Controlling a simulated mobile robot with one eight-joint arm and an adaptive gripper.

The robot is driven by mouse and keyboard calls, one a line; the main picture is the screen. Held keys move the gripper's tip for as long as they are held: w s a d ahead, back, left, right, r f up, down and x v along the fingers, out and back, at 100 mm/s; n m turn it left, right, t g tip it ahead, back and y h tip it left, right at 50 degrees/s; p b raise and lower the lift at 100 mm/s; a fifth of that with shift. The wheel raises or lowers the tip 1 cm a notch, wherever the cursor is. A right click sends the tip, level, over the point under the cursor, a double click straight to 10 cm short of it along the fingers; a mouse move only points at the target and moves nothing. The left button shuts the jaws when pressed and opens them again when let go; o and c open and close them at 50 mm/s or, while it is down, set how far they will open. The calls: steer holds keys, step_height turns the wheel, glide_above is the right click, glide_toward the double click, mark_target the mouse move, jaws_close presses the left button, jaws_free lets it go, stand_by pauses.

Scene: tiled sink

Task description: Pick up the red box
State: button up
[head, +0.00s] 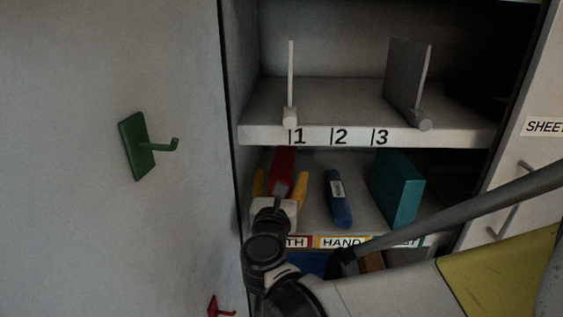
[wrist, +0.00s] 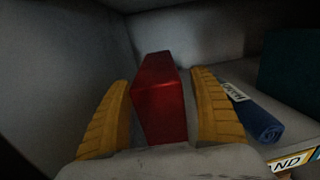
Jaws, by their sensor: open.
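The red box (head: 283,168) stands upright on the lower shelf, near its left wall. In the wrist view the red box (wrist: 159,98) is between the two yellow fingers. My gripper (head: 279,184) is open around it, one finger on each side. The box's lower part is hidden by the gripper's body.
A rolled blue cloth (head: 338,200) and a teal box (head: 398,188) are right of the red box on the same shelf. The numbered shelf (head: 350,136) is above. The cabinet's left side wall is close to my gripper. A green hook (head: 136,147) is on the left panel.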

steer(key=w, duration=0.4)
steer(key=shift+w+d+f, duration=0.2)
steer(key=shift+w, duration=0.05)
steer(key=shift+s+r, duration=0.1)
steer(key=shift+s, duration=0.05)
steer(key=shift+c, duration=0.9)
steer(key=c, duration=1.3)
steer(key=shift+c, duration=0.2)
